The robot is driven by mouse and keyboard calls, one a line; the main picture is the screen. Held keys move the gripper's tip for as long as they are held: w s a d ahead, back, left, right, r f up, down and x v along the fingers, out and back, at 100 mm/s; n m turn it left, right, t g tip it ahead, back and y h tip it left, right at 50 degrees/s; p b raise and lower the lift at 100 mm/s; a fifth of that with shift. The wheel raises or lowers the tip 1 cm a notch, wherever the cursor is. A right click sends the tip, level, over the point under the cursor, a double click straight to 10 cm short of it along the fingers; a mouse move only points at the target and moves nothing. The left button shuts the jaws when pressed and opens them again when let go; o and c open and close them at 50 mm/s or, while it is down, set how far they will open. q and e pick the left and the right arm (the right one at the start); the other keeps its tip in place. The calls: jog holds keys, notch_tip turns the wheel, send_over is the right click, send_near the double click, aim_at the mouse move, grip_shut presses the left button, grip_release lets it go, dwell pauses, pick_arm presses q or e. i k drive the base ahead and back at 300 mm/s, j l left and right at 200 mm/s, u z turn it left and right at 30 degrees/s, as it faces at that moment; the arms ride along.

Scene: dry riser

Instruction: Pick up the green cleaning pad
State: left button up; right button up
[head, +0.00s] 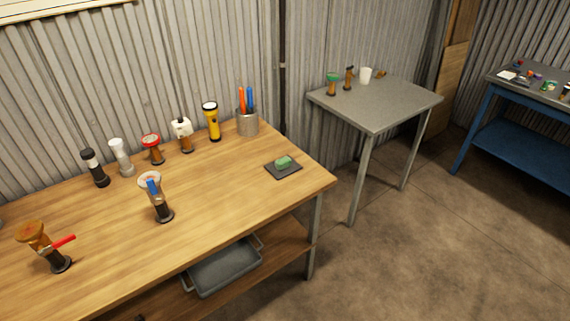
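The green cleaning pad (283,161) is a small green block. It lies on a dark flat square tray or mat (285,173) near the right end of the wooden workbench (215,205). Nothing covers the pad in the head view. Neither of my grippers shows in this view.
Several valves and flashlights, including a yellow flashlight (212,122), stand along the bench. A metal cup (247,124) holds orange and blue tools behind the pad. A grey tray (226,268) sits on the lower shelf. A grey table (378,104) stands beyond.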

aim_at(284, 162)
jog(key=i+l+u, duration=0.15)
jog(key=i, duration=0.25)
jog(key=i+l+u, duration=0.2)
jog(key=i, duration=0.15)
jog(key=i+l+u, duration=0.15)
jog(key=i, duration=0.25)
